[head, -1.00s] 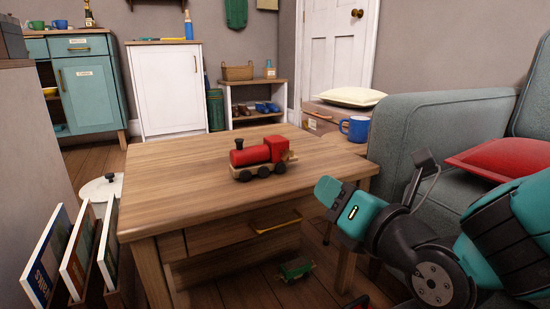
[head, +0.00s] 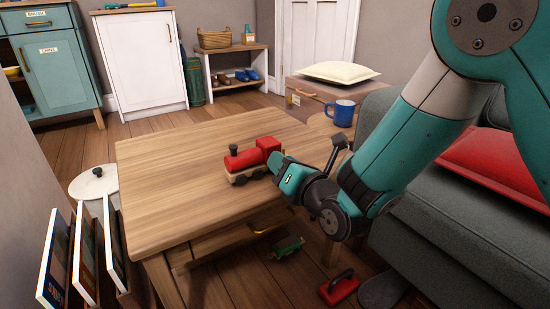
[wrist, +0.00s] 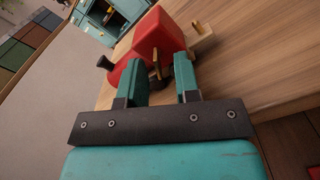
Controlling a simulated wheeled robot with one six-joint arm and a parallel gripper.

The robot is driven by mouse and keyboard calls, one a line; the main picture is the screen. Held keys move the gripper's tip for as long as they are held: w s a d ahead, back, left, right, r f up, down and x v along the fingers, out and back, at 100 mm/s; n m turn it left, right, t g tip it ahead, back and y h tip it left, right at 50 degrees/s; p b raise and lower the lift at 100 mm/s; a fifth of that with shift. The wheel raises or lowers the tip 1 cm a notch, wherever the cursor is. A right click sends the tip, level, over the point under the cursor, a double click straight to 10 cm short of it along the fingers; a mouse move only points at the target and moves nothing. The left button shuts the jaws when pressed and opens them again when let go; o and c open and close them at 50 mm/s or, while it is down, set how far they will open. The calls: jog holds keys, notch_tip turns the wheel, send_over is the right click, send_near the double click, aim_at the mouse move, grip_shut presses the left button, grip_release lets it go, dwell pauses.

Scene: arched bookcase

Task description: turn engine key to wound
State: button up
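The red toy engine (head: 251,158) stands on the wooden table (head: 190,190), with a black funnel and a pale wooden base. In the wrist view the engine (wrist: 158,38) lies just beyond my fingertips. A small brass-coloured part, apparently the key (wrist: 157,68), shows between the fingers, with a gap on each side. My gripper (wrist: 160,72) is open, with its two teal fingers apart and nothing clamped. In the head view my gripper (head: 277,166) is at the engine's right end, and the key is hidden there.
A blue mug (head: 341,113) stands behind my arm. A green toy (head: 286,246) and a red-based object with a black handle (head: 339,287) lie on the floor. The armchair (head: 440,230) is close on the right. The table's left half is clear.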

jog(key=shift+a, duration=0.1)
jog(key=shift+c, duration=0.4)
grip_shut()
jog(key=shift+m, duration=0.3)
